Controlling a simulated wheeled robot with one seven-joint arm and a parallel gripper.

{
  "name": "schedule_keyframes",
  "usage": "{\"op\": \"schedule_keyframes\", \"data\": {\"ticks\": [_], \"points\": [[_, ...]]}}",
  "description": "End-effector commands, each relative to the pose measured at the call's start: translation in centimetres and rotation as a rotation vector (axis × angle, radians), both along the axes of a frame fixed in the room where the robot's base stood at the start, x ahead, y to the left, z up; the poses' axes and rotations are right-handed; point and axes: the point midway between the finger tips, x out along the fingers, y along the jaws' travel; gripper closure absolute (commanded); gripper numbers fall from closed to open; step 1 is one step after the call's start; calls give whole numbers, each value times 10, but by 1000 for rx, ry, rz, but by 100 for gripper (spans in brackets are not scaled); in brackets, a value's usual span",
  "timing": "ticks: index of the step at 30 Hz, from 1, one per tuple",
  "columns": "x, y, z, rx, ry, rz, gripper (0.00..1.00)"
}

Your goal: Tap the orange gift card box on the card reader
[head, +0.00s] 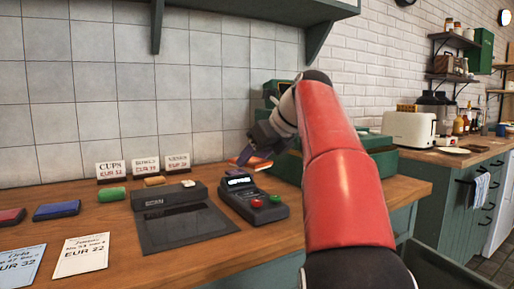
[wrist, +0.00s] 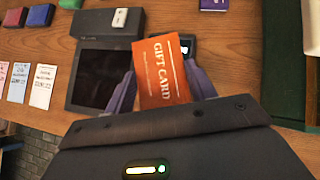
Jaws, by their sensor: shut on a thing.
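The orange gift card box (wrist: 162,70) reads "GIFT CARD" in the wrist view. It sits between the two purple fingers of my gripper (wrist: 160,68), which is shut on it. In the head view the box (head: 259,163) is partly hidden by my gripper (head: 243,157), behind the card reader. The dark card reader (head: 262,205) stands on the wooden counter, with a lit display and a red and a green button. I cannot tell whether box and reader touch.
A dark device with a flat black panel (head: 188,232) lies left of the reader. A green case (head: 384,165) stands behind my arm.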

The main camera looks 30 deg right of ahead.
Motion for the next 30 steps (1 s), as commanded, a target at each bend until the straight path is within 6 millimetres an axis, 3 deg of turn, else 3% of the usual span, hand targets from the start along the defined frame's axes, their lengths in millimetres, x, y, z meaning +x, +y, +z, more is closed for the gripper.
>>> {"op": "schedule_keyframes", "data": {"ticks": [15, 30], "points": [[0, 0, -47, -1, 0, -1, 66], [0, 0, -53, 0, 0, -1, 66]]}}
